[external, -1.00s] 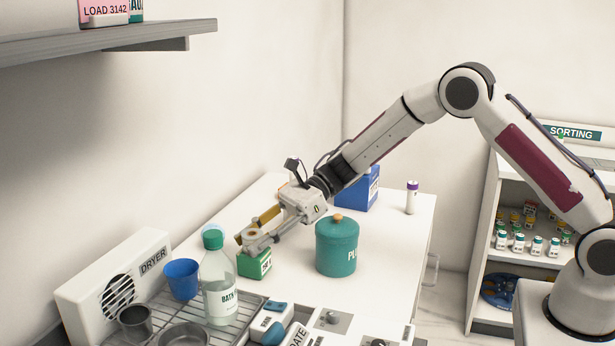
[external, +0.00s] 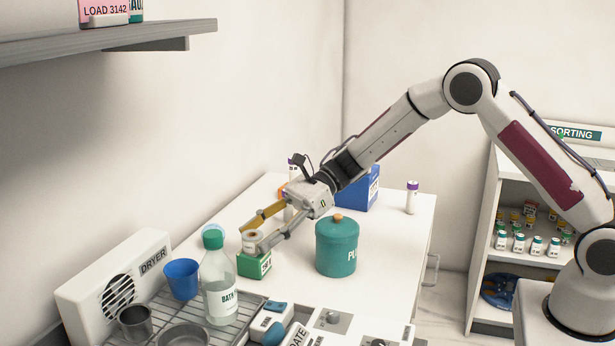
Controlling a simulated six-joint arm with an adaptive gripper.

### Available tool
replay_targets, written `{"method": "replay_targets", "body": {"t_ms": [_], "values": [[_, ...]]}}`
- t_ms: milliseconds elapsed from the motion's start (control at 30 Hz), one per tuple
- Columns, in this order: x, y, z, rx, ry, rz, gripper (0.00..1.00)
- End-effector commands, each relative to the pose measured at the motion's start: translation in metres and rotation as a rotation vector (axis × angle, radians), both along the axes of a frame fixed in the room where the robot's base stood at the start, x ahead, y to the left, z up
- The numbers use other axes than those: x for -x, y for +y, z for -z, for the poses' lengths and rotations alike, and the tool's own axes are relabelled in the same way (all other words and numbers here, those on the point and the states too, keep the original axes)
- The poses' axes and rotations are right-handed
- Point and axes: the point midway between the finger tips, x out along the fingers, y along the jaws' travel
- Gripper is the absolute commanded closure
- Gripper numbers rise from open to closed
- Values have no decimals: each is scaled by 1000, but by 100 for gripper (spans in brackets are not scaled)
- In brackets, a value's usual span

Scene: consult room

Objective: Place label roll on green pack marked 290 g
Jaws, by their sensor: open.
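The green pack (external: 256,268) stands on the white table behind the bath bottle; its marking is partly seen and too small to read fully. The label roll (external: 250,240), pale with a tan core, sits on top of the pack and looks upright. My gripper (external: 253,238) is open, with one finger on each side of the roll. The gripper body is up and to the right of the roll. I cannot tell whether either finger touches it.
A green-capped bottle (external: 219,280) and a blue cup (external: 181,279) stand close on the left. A teal canister (external: 337,247) stands right of the pack. A blue box (external: 366,188) and a purple-capped bottle (external: 412,198) are farther back. The table's right side is clear.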

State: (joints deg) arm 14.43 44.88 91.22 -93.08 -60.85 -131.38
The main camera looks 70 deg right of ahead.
Motion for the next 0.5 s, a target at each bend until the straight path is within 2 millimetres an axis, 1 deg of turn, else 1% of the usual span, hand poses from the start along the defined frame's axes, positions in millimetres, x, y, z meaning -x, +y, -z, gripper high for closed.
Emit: {"method": "replay_targets", "body": {"t_ms": [33, 500], "values": [[3, -7, -3, 0, -1, 2, 53], [39, -60, -30, -1, -2, 2, 53]]}}
